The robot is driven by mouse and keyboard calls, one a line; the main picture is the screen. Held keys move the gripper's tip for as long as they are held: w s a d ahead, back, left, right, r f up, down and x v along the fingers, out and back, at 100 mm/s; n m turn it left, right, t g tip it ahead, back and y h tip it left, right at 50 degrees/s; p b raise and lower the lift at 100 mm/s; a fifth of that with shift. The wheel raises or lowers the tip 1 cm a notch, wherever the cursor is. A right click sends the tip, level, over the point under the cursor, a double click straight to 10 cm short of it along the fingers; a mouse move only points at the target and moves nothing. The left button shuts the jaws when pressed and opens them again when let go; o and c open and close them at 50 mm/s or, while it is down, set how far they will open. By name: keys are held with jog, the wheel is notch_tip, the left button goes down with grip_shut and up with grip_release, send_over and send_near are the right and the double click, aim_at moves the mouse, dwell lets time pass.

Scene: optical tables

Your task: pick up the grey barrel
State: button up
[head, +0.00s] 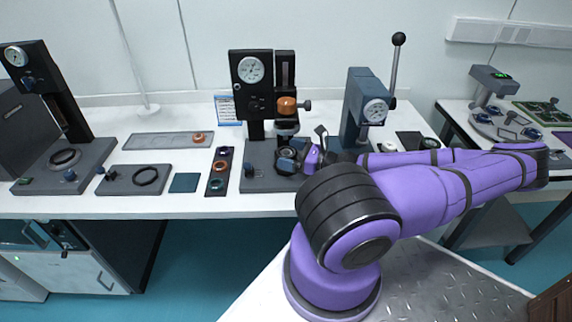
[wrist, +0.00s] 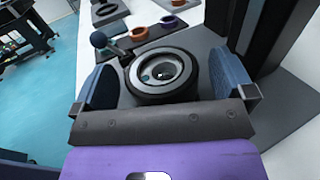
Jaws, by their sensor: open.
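The round part between my fingers, which I take for the grey barrel (wrist: 183,68), shows in the wrist view as a pale grey ring inside a thick dark rim, with a dark centre. It is seen from above, at the foot of the middle gauge stand (head: 250,72). My gripper (wrist: 165,84) is open, with one blue-grey pad on each side of the barrel. Gaps seem to show between the pads and the rim; I cannot tell whether either touches. In the head view my gripper (head: 304,155) is at the stand's base, and the barrel is largely hidden there.
A dark strip tray (head: 217,190) with purple, orange and teal rings lies left of the stand. A lever press (head: 362,100) stands to the right. The bench front edge is close by.

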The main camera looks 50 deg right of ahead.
jog(key=shift+x, duration=0.8)
jog(key=c, duration=1)
jog(key=shift+c, duration=0.3)
jog(key=shift+r, duration=0.1)
